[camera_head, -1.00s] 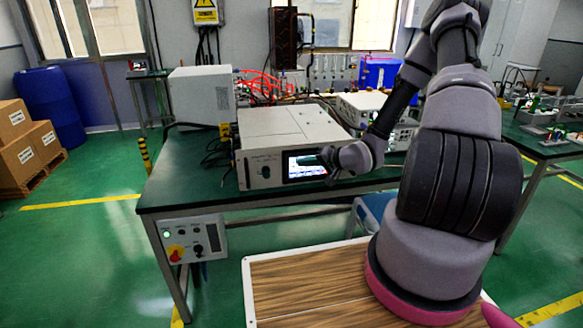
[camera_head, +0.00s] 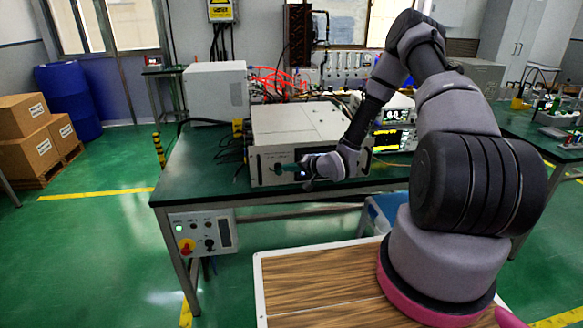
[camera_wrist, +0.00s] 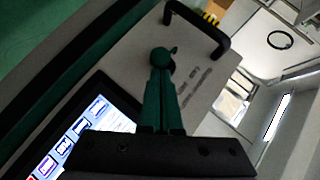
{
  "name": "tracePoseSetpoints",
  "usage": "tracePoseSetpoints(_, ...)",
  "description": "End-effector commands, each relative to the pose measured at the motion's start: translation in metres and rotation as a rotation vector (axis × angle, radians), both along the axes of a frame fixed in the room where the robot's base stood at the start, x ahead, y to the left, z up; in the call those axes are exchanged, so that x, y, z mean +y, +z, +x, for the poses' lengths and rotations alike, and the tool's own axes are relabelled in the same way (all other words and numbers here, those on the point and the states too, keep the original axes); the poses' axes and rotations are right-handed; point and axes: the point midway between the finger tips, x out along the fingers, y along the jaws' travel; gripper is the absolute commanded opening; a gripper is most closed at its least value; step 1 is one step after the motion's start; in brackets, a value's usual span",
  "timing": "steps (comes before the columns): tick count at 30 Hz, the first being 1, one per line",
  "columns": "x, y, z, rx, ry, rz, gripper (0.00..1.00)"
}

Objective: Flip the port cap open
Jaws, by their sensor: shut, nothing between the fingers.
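The generator (camera_head: 300,122) is a light grey box on the green bench, with a lit screen on its front panel. In the wrist view its grey front panel (camera_wrist: 205,85) shows with the screen (camera_wrist: 75,135) at lower left. The port cap (camera_wrist: 161,57) is a small dark round piece with a short tab, on the panel near the black handle. My gripper (camera_wrist: 160,78) has its green fingers together and empty, with the tips at the cap; I cannot tell whether they touch. In the head view my gripper (camera_head: 288,167) is in front of the panel, hiding the port.
A black handle (camera_wrist: 197,28) stands out from the panel close to the fingertips. A control box (camera_head: 203,235) with a red button hangs on the bench's front. A grey box (camera_head: 215,92) stands to the left of the generator. The bench (camera_head: 190,170) is clear at front left.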

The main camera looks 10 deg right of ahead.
Motion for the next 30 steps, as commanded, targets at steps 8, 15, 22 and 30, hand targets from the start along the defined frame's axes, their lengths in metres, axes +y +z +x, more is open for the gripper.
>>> tracePoseSetpoints(8,-0.001,-0.001,0.000,0.001,0.000,0.009,0.00)
tracePoseSetpoints(15,-0.002,-0.004,0.000,0.001,0.000,0.057,0.00)
tracePoseSetpoints(22,-0.002,-0.006,0.000,0.000,-0.001,0.090,0.00)
tracePoseSetpoints(30,-0.003,-0.010,0.000,0.001,-0.002,0.142,0.00)
